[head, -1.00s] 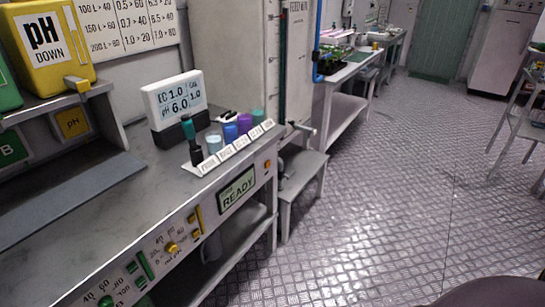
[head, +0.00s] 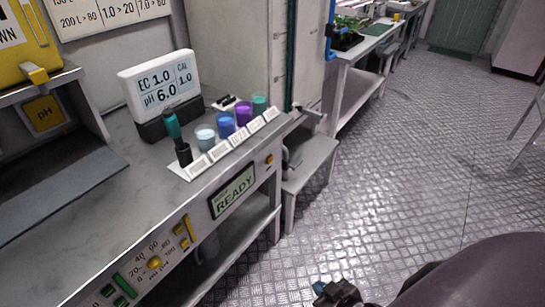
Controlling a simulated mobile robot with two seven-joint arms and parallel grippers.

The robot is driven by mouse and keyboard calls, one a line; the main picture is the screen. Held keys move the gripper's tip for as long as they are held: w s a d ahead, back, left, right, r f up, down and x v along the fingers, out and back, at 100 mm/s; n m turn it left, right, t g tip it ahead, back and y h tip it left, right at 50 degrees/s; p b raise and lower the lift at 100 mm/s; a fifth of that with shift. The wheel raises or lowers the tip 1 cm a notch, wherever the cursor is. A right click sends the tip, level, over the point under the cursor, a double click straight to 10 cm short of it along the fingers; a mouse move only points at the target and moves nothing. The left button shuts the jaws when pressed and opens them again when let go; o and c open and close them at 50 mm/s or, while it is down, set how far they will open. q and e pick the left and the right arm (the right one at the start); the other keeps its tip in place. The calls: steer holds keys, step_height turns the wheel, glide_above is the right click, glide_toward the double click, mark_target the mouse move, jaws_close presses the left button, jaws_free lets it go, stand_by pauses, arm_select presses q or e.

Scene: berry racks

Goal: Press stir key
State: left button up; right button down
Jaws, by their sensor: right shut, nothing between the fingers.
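The front panel of the bench carries the controls, but no label reading stir is legible. A yellow key (head: 184,232) stands beside a yellow knob (head: 154,264). Green keys (head: 123,287) are lower left. An orange button (head: 269,159) sits at the panel's right end, above right of the display reading READY (head: 233,191). My right gripper (head: 335,293) is at the bottom edge over the floor, shut and empty, right of the panel and apart from it. Its fingertips are small and dark. My left gripper is out of view.
A low stool-like stand (head: 310,160) is beside the bench. The metal floor (head: 410,170) at right is clear.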

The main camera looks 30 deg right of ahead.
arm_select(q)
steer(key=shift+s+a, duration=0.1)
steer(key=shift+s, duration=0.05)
arm_select(e)
steer(key=shift+s, duration=0.1)
